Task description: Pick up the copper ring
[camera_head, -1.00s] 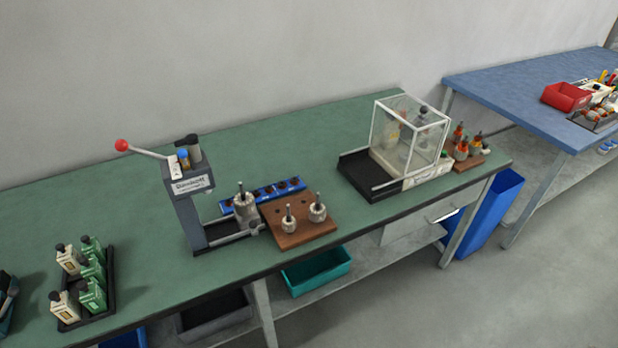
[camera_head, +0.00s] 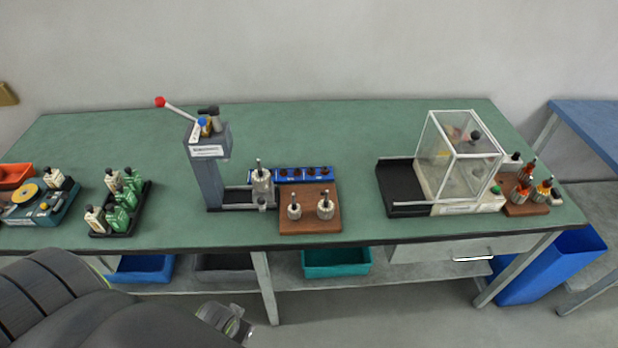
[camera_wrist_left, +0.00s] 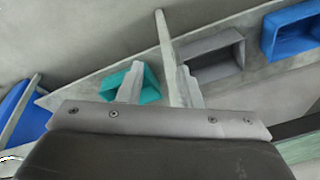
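I cannot make out a copper ring for sure. A blue tray (camera_head: 284,181) on the green workbench (camera_head: 330,125) holds several small dark reddish-brown round pieces, too small to identify. My left arm crosses the lower left of the head view, with its gripper (camera_head: 228,322) low in front of the bench, well apart from the tray. In the left wrist view the two fingers of the left gripper (camera_wrist_left: 160,88) stand apart with nothing between them. My right gripper is in no view.
A press (camera_head: 207,170) with a red-knobbed lever stands left of the tray. A wooden block (camera_head: 310,222) with two metal armatures lies in front. A clear-walled box (camera_head: 455,165) stands right. Bins, including a teal one (camera_head: 336,263), sit under the bench edge. The bench's rear middle is clear.

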